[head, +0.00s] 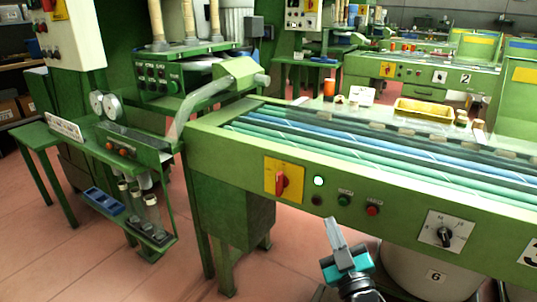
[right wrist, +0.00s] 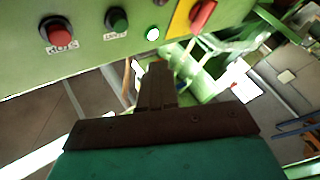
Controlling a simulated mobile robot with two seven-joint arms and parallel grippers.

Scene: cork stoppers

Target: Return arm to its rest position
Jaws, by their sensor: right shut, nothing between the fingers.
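My right gripper (head: 336,234) is in the lower middle of the head view, in front of the green machine's control panel. Its fingers are shut together with nothing between them. In the right wrist view the closed fingers (right wrist: 157,75) point up toward the panel's lower edge. The panel carries a red switch on a yellow plate (head: 283,180), a lit green lamp (head: 318,181), a green button (head: 344,199) and a red button (head: 372,209). The gripper appears apart from all of them. My left gripper is not in view.
The long green machine (head: 225,152) with blue and green rollers fills the right and middle. A rotary dial (head: 445,235) is right of the gripper. A white bin (head: 425,268) marked 6 stands below. A side unit (head: 130,150) stands left. Reddish floor (head: 100,262) is open at lower left.

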